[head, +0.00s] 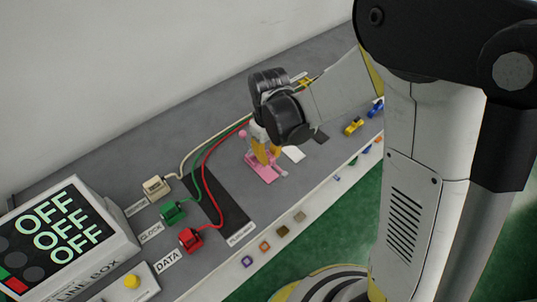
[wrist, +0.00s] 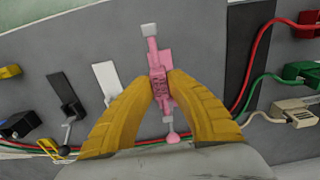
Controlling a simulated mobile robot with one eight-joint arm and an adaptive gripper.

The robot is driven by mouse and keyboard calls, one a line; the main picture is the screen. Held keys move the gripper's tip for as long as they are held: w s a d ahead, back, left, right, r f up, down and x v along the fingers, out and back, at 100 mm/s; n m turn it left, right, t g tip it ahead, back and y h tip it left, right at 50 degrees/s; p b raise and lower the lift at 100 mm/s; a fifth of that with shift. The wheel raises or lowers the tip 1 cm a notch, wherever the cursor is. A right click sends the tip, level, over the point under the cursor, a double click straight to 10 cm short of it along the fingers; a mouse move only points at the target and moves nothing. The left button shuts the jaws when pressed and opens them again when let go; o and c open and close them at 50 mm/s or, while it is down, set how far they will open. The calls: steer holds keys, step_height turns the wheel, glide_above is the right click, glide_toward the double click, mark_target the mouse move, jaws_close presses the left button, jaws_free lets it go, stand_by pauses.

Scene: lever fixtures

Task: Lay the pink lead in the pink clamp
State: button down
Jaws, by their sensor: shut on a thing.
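The pink clamp (head: 262,172) sits on the grey bench, with a pink knob (wrist: 172,138) at one end in the wrist view. My gripper (wrist: 162,77) has its yellow fingers closed around a ridged pink piece (wrist: 159,86) over the clamp. I cannot tell whether this piece is part of the clamp or the end of the pink lead. In the head view my gripper (head: 266,152) points down at the clamp and hides part of it. No separate pink cable can be made out.
Red (head: 190,240), green (head: 172,212) and cream (head: 155,187) plugs have leads running behind my gripper. A box (head: 65,240) reading OFF stands at left. White (head: 293,153) and dark (head: 320,137) plates and yellow (head: 354,126) and blue (head: 376,108) pieces lie right of the clamp.

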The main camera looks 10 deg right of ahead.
mark_target(268, 175)
steer(key=shift+a+f+b, duration=0.1)
steer(key=shift+f+b, duration=1.3)
steer(key=shift+f, duration=0.1)
steer(key=shift+f+b, duration=0.75)
steer(key=shift+b, duration=0.05)
steer(key=shift+f, duration=0.1)
steer(key=shift+f+b, duration=0.65)
steer(key=shift+b, duration=0.05)
stand_by(0.3)
steer(key=shift+f+b, duration=0.55)
steer(key=shift+f, duration=0.05)
